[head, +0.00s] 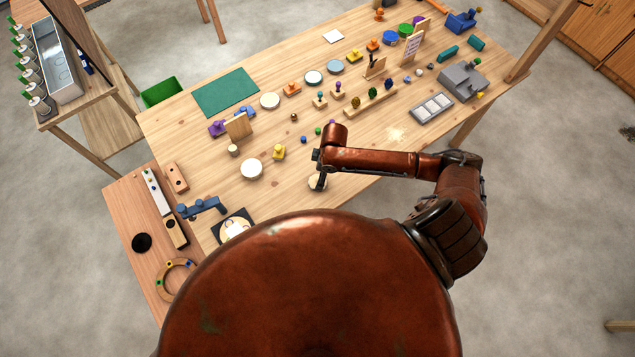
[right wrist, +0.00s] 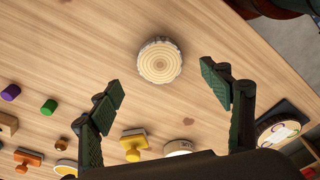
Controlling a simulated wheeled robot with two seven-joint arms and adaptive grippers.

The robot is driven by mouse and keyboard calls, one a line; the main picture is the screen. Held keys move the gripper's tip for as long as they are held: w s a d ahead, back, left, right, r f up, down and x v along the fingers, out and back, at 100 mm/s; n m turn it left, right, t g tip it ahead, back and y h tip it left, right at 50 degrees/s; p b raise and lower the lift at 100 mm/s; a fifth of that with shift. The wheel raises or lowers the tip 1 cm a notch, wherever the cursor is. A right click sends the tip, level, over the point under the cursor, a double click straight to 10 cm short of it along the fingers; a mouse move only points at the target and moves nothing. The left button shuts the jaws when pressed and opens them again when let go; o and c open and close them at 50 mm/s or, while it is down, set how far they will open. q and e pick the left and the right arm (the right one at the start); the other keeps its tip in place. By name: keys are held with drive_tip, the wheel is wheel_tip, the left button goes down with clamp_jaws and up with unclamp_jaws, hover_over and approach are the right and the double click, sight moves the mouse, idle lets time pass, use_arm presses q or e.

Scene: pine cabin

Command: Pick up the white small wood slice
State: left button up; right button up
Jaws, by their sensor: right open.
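A small pale wood slice (right wrist: 160,62) with growth rings and a light rim lies flat on the wooden table, ahead of my right gripper (right wrist: 163,88) in the right wrist view. My right gripper is open and empty, its two dark green fingers spread wider than the slice. The slice is just beyond the fingertips and not between them. In the head view my right gripper (head: 319,178) hangs above the near part of the table, and the slice (head: 313,184) shows only partly beneath it. My left gripper is not in view.
A whitish disc (head: 251,168) and a yellow stamp (head: 279,152) stand to the left. A grey tray (head: 432,108) and a green mat (head: 226,92) lie farther off. Bare table surrounds the slice.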

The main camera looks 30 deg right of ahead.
drive_tip(key=f, duration=0.6)
drive_tip(key=shift+w+a+p, duration=0.3)
drive_tip(key=shift+p, duration=0.1)
drive_tip(key=shift+r, duration=0.1)
drive_tip(key=shift+c, duration=0.2)
drive_tip(key=c, duration=1.2)
